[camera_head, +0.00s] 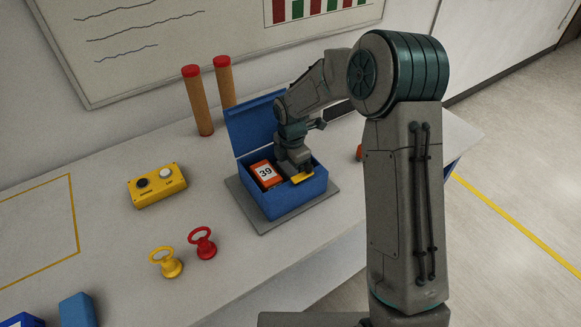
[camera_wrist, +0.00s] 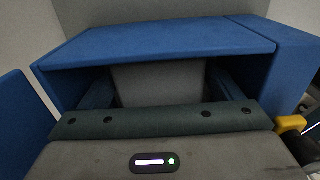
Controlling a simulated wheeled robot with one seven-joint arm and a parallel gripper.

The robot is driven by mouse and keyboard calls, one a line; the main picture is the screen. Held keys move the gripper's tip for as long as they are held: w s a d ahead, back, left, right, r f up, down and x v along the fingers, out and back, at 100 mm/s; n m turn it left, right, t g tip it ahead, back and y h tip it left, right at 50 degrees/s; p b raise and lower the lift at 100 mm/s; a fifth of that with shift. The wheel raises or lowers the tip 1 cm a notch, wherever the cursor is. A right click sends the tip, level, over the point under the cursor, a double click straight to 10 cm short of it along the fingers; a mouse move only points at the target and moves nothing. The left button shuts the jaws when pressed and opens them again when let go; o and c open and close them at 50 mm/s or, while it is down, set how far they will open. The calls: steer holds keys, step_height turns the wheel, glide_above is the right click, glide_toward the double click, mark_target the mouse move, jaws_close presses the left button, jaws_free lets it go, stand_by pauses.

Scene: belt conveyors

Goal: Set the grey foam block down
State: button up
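The grey foam block (camera_wrist: 158,86) shows in the wrist view between my two fingers, with its sides against them. My gripper (camera_wrist: 160,92) is shut on it, and the block's lower part is hidden. In the head view my gripper (camera_head: 297,170) reaches down into the open blue box (camera_head: 283,203), at its right part. There the block is hidden by my wrist and the box wall. Whether the block touches the box floor I cannot tell. An orange and white item marked 39 (camera_head: 265,174) is in the box, left of my gripper.
The box's blue lid (camera_head: 254,126) stands raised at the back, and a grey mat (camera_head: 247,208) lies under the box. Two orange posts with red tops (camera_head: 198,104) stand behind. A yellow button box (camera_head: 157,186) and red and yellow ring-handled pieces (camera_head: 202,243) stand left.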

step_height(320, 180, up, 12)
steer(key=s+d+r+m+t, duration=0.2)
steer(key=s+d+r+m, duration=0.5)
steer(key=s+d+m, duration=0.55)
steer(key=s+d+f+m+t, duration=0.1)
steer(key=s+d+m, duration=0.2)
steer(key=s+m, duration=0.9)
steer(key=shift+s, duration=0.75)
steer(key=shift+w, duration=0.1)
